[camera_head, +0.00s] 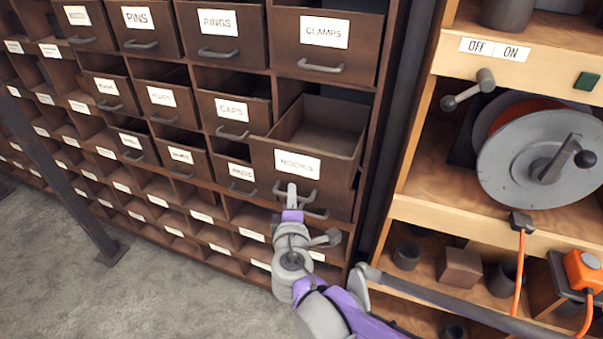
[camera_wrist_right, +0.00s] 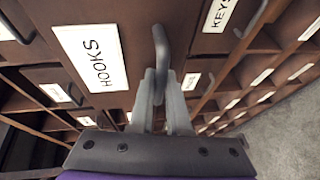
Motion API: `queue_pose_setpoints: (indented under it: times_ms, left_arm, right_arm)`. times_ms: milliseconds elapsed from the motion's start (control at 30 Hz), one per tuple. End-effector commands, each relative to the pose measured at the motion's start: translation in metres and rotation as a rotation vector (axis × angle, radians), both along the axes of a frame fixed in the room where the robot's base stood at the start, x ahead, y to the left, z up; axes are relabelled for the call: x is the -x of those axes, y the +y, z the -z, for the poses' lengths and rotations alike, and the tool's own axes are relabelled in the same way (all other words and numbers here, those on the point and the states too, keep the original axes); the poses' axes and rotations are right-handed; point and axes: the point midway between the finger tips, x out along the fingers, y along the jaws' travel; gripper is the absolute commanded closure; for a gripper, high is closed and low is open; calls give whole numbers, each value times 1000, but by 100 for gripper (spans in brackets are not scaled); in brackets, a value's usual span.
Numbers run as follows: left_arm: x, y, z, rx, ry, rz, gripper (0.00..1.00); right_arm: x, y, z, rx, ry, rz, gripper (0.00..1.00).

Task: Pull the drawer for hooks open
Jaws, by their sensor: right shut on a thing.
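The hooks drawer (camera_head: 262,160) is a brown wooden drawer at the right end of the cabinet. It stands well out from the cabinet front, and its inside shows as empty. Its white HOOKS label shows in the right wrist view (camera_wrist_right: 91,56), with the grey handle (camera_wrist_right: 160,50) beside it. My right gripper (camera_head: 291,192) is at that handle, in front of the drawer. In the wrist view its two pale fingers are around the lower end of the handle and shut on it. My left gripper is not in view.
The brown cabinet (camera_head: 375,75) holds many other labelled drawers and open compartments. The clamps drawer (camera_head: 325,45) is above the hooks drawer. To the right, a wooden shelf (camera_head: 440,150) carries a cable reel (camera_head: 535,150).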

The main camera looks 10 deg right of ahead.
Motion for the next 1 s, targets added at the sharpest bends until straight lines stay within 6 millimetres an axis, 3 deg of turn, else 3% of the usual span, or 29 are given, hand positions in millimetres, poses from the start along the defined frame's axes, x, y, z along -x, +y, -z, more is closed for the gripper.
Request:
queue_pose_setpoints:
  times_ms: [100,300,800,833,900,1000]
  left_arm:
    - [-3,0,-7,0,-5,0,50]
    - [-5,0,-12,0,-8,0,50]
    - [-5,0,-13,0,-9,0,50]
    - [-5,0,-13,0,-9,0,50]
    - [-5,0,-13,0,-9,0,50]
    - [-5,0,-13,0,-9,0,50]
  right_arm:
    - [21,16,-2,1,-2,-6,100]
    - [44,31,-2,2,-2,-3,100]
    - [52,36,-1,2,-1,0,100]
    - [52,36,-1,2,-1,0,83]
    - [52,36,-1,2,-1,0,73]
    - [52,36,-1,2,-1,0,73]
